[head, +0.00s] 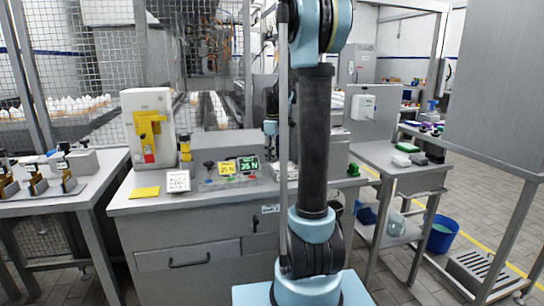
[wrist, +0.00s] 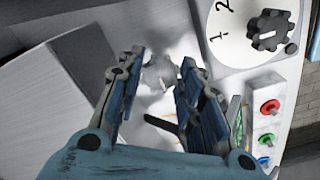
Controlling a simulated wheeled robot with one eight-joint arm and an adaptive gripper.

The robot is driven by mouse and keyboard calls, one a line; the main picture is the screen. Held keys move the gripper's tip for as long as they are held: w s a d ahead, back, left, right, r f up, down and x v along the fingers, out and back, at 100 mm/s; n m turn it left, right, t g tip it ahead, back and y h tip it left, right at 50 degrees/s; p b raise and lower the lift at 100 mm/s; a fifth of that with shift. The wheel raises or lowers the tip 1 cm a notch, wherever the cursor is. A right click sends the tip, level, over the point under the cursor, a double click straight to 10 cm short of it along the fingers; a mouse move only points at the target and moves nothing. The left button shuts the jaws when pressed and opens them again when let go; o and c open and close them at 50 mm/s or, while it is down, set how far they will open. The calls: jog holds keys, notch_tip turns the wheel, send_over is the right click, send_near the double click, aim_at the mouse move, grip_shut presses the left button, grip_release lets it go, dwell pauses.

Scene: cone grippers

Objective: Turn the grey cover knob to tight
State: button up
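A pale grey lobed knob (wrist: 158,73) shows in the wrist view on a light, blurred surface. My gripper (wrist: 162,62) is open, with its two blue-padded fingers apart on the left and right of the knob. I see a gap between the knob and each finger, but cannot tell how far the fingertips are above it. No tight mark is readable. In the head view my own arm stands in front of this spot and hides the knob and most of the gripper.
A white dial with 1 and 2 and a black knob (wrist: 268,36) lies right of the gripper. Red (wrist: 270,107), green (wrist: 266,140) and blue buttons are below it. On the bench (head: 140,205) stand a yellow-fronted device (head: 148,125) and yellow and green number signs (head: 248,164).

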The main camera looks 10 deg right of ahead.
jog(key=shift+m, duration=0.3)
jog(key=m, duration=0.3)
jog(key=shift+w+m, duration=0.1)
jog(key=shift+m, duration=0.2)
jog(key=m, duration=0.4)
jog(key=shift+m, duration=0.3)
jog(key=m, duration=0.4)
jog(key=shift+m, duration=2.5)
jog(key=shift+a, duration=0.1)
jog(key=o, duration=0.8)
jog(key=shift+r, duration=0.15)
